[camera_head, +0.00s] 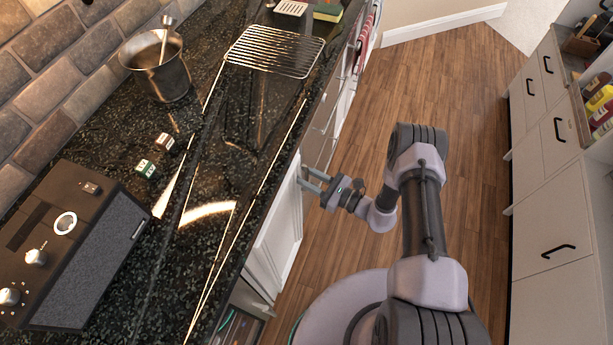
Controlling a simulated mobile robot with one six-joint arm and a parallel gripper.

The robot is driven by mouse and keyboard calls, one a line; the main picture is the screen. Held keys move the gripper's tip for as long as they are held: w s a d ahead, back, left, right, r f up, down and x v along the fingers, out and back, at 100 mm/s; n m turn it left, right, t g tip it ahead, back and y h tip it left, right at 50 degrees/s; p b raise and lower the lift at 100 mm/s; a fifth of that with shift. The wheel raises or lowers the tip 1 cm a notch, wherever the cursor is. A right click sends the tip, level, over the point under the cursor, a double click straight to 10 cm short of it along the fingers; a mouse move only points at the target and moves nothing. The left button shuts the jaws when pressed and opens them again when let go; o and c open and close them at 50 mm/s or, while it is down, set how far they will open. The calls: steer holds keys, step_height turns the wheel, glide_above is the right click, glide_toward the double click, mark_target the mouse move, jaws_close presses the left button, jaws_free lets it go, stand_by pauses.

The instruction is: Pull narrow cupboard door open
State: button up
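A white cupboard door (278,240) shows below the dark counter's front edge, left of my arm. The counter overhang hides part of the cupboard front, and I cannot tell how far the door stands open. My gripper (307,179) is at the far upper end of this white panel, with its fingers pointing left towards the cupboard front. The two fingers are apart with a gap between them. Their tips are close to the panel's edge; I cannot tell whether they touch it. No handle is clearly visible between them.
A dark speckled counter (110,205) overhangs the cupboards, bearing a radio-like box (65,245), a metal pot (158,75), dice (146,168) and a wire rack (275,52). An open compartment (238,328) shows at bottom. White cabinets (555,215) line the right; wooden floor (475,130) lies between.

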steer(key=shift+c, duration=0.4)
jaws_close()
stand_by(0.9)
